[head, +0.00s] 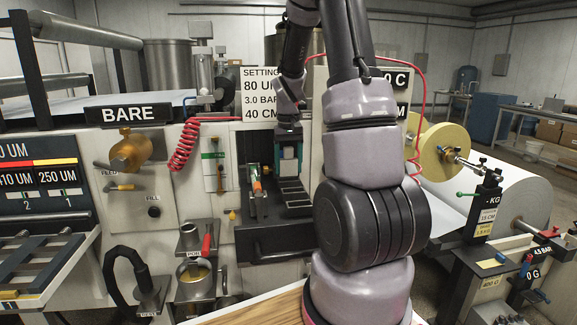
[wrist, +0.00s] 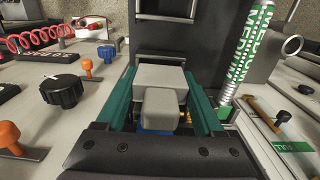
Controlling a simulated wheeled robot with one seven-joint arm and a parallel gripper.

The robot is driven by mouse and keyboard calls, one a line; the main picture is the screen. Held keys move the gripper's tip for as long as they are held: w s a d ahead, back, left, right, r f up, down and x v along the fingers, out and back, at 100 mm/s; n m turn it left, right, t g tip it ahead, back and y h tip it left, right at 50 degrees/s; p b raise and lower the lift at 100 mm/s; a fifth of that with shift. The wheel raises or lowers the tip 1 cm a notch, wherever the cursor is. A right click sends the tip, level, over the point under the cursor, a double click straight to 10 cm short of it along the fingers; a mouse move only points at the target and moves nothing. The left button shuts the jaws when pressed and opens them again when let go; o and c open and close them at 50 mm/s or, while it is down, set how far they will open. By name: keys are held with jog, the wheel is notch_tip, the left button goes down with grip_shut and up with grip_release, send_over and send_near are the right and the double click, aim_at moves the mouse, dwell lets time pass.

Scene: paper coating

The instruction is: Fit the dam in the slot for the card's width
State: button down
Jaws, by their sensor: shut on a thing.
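My gripper (head: 287,160) points down over the dark slotted tray at the middle of the machine front. In the wrist view its teal fingers (wrist: 163,80) are shut on a grey block with a smaller grey knob, which I take to be the dam (wrist: 160,76). The slots (head: 293,192) show as dark steps under and in front of my gripper; I cannot tell whether the dam touches one. The setting card (head: 262,95) reads 80 UM, 3.0 BAR and 40 CM; my arm partly covers the panel beside it.
A green-and-white lettered cylinder (wrist: 247,55) stands close right of my fingers in the wrist view. A black knob (wrist: 62,91) and orange pegs are at left. Cups (head: 193,275) and a red coiled hose (head: 186,143) are left of the tray. A paper roll (head: 515,190) is at right.

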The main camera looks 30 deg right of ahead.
aim_at(288, 147)
jog(key=shift+f, duration=0.9)
grip_release()
notch_tip(288, 147, up, 10)
jog(key=shift+r, duration=0.4)
dwell(0.4)
jog(key=shift+s+a+r, duration=0.1)
jog(key=shift+a+r, duration=0.05)
jog(key=shift+r, duration=0.15)
jog(key=s+a+r+t+y, duration=0.1)
jog(key=s+a+r+t, duration=0.2)
jog(key=s+a+r, duration=0.3)
jog(key=s+a+r+m+t+y, duration=0.1)
jog(key=s+a+r+t, duration=0.3)
jog(key=s, duration=0.9)
jog(key=a+r, duration=0.2)
jog(key=a, duration=0.1)
jog(key=shift+s+r, duration=0.2)
jog(key=shift+r, duration=0.05)
